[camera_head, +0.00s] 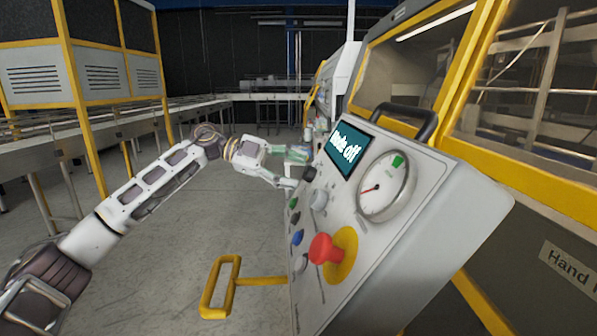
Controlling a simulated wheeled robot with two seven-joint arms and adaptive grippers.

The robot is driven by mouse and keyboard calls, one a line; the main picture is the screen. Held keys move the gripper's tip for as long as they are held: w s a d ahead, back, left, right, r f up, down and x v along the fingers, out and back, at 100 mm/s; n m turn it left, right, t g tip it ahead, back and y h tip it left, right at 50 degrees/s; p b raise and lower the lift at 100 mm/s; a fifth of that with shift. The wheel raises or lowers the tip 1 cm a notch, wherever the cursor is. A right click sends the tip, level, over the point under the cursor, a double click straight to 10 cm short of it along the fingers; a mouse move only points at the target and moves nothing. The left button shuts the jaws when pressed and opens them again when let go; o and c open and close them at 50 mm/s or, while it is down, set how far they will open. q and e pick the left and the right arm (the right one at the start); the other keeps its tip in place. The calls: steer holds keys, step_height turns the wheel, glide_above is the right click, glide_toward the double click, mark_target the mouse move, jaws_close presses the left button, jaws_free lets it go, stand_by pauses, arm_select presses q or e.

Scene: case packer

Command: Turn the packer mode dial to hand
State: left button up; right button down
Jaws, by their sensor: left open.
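The grey control box (440,205) fills the right of the view, its face tilted. Its teal screen (348,148) reads "Mode off". A dark knob (309,174) and a larger grey knob (318,200) sit below and left of the screen; I cannot tell from the small labels which is the mode dial. My left gripper (288,182) is open at the panel's left edge, close to the dark knob. Its fingertips are small and partly unclear, and I cannot tell whether they touch anything. My right gripper is not in view.
A red emergency button (325,249) on a yellow plate, several small coloured buttons and a round gauge (386,186) share the panel. A black handle (400,117) tops the box. A yellow handle (219,287) juts out below. Conveyors stand behind left.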

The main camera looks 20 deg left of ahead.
arm_select(q)
steer(key=shift+x, duration=0.8)
steer(key=shift+c, duration=0.5)
steer(key=c, duration=0.9)
